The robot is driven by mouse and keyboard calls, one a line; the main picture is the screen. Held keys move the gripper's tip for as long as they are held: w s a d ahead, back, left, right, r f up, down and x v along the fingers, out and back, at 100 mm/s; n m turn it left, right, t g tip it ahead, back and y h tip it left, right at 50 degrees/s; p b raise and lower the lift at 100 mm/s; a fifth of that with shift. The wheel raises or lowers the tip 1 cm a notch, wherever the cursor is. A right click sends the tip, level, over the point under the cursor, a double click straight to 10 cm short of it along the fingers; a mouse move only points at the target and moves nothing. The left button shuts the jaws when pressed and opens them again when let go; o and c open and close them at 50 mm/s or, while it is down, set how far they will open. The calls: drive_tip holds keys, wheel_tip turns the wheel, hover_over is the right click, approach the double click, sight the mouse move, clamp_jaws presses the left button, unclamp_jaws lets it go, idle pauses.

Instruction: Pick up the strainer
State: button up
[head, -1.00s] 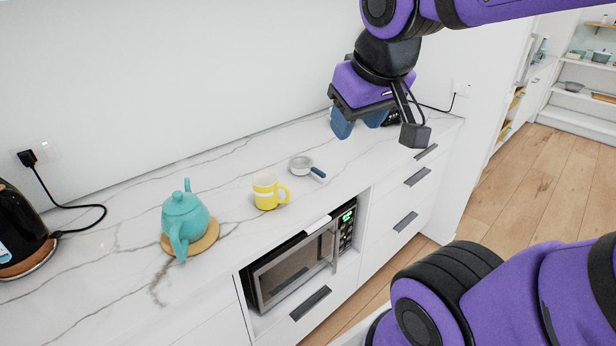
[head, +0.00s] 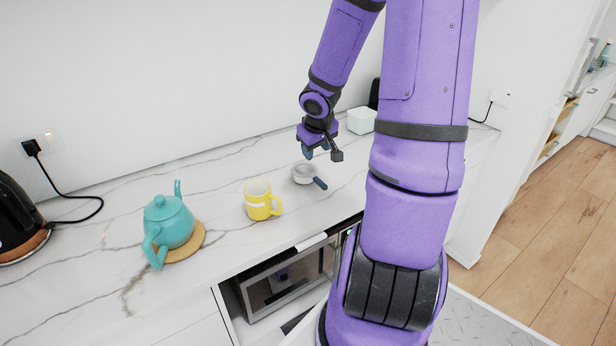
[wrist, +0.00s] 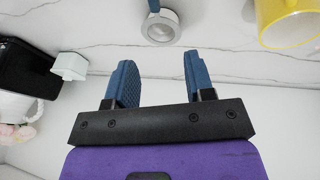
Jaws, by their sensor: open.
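The strainer (head: 304,174) is a small grey metal bowl with a short blue handle. It lies on the marble counter to the right of the yellow mug, its handle pointing to the front right. In the wrist view the strainer (wrist: 160,27) is at the top, just beyond the fingertips, with its blue handle at the upper edge. My gripper (head: 318,155) is above and slightly behind the strainer, apart from it. In the wrist view my gripper (wrist: 158,66) shows two blue fingers spread wide with nothing between them.
A yellow mug (head: 261,201) stands left of the strainer. A teal teapot (head: 168,224) sits on a round wooden trivet (head: 190,246), and a black kettle (head: 17,222) is at the far left. A white box (head: 361,121) stands at the back. The microwave (head: 290,275) is below the counter.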

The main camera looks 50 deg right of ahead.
drive_tip(key=t+y, duration=0.1)
drive_tip(key=y, duration=0.1)
approach(317, 179)
drive_tip(key=shift+m, duration=0.3)
drive_tip(key=shift+a+x, duration=0.2)
drive_tip(key=shift+x, duration=0.9)
drive_tip(key=shift+a+x, duration=0.2)
drive_tip(key=shift+x, duration=0.9)
drive_tip(key=shift+d+x, duration=0.2)
drive_tip(key=shift+x, duration=1.4)
drive_tip(key=shift+d+x, duration=0.2)
drive_tip(key=shift+x, duration=1.4)
clamp_jaws()
